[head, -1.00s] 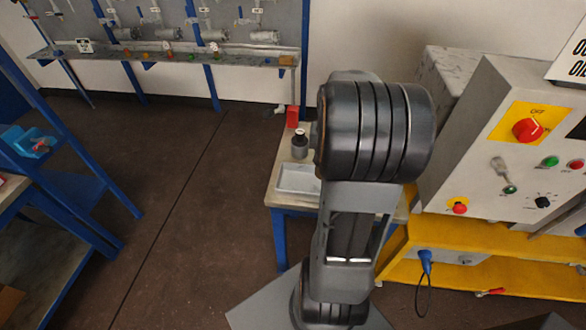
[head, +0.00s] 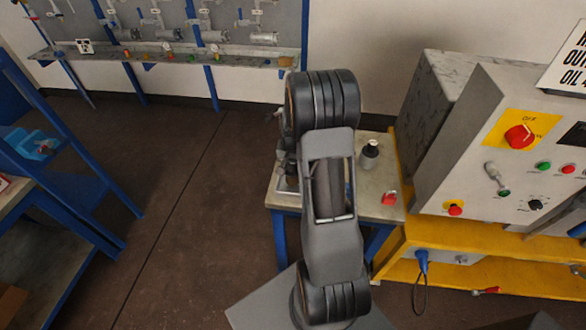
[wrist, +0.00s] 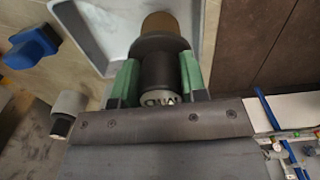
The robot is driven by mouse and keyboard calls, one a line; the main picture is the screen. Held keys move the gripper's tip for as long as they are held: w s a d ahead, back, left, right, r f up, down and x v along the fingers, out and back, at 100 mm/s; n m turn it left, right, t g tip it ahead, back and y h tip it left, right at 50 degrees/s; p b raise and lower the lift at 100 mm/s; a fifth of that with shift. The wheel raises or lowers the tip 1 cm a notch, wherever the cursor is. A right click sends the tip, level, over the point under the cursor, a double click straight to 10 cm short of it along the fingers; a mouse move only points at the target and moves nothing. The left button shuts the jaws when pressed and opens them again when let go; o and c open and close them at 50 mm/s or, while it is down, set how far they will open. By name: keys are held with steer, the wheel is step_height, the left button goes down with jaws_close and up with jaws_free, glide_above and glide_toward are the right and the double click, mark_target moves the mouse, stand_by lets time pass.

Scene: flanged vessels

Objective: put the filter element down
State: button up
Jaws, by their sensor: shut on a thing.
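In the wrist view, my gripper (wrist: 159,76) has its green fingers closed on the filter element (wrist: 160,45), a dark round body with a wider collar and a tan end pointing up the picture. The tan end lies over the pale tray (wrist: 92,42). I cannot tell whether it touches the tray floor. In the head view, my arm hides the filter element and most of the tray; only part of the tray's edge (head: 287,195) shows left of the arm.
A grey cylinder with a black top (head: 370,153) stands on the bench (head: 378,180) right of my arm. A red object (head: 390,198) lies near the bench's front right. A control cabinet (head: 530,160) stands close on the right. Open floor (head: 190,210) lies left.

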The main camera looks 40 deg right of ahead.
steer(key=shift+f, duration=1.05)
steer(key=shift+f, duration=0.15)
steer(key=o, duration=1.2)
